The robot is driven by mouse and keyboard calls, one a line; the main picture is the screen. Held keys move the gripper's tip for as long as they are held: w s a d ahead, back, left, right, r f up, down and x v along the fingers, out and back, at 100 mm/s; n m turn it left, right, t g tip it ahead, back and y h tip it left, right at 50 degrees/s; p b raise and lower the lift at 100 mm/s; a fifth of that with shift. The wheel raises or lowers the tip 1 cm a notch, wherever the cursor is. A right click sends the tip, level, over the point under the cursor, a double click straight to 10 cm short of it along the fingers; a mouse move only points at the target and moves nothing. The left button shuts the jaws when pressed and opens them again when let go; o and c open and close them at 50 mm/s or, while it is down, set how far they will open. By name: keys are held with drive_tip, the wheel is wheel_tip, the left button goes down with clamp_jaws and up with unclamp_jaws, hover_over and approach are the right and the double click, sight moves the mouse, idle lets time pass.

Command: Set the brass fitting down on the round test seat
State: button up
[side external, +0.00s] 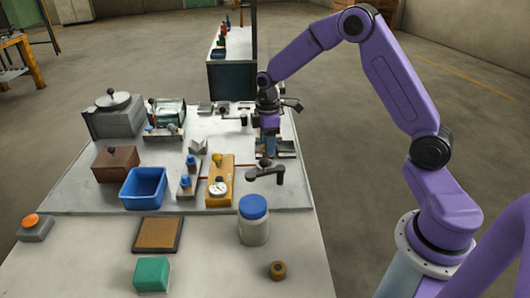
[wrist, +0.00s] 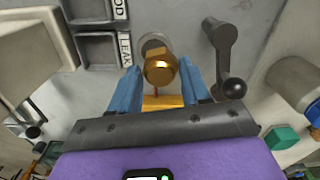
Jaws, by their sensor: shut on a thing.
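The brass fitting (wrist: 160,68) is held between the blue fingers of my gripper (wrist: 163,82) in the wrist view. My gripper is shut on it. A round grey piece (wrist: 153,39), which looks like the test seat, shows just beyond the fitting and is partly hidden by it. I cannot tell whether the two touch. In the side external view my gripper (side external: 268,148) points down over the far right part of the bench, and the fitting cannot be made out there.
A lever with a black knob (wrist: 232,88) stands close to the right of my gripper; it shows in the side external view (side external: 265,174) too. Labelled square trays (wrist: 98,48) lie left. A gauge (side external: 218,188), blue bin (side external: 143,187) and blue-lidded jar (side external: 253,222) stand nearer the camera.

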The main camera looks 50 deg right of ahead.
drive_tip(key=shift+w+f, duration=0.55)
drive_tip(key=shift+f, duration=1.55)
drive_tip(key=shift+f, duration=0.2)
drive_tip(key=o, duration=1.2)
drive_tip(key=shift+r, duration=0.1)
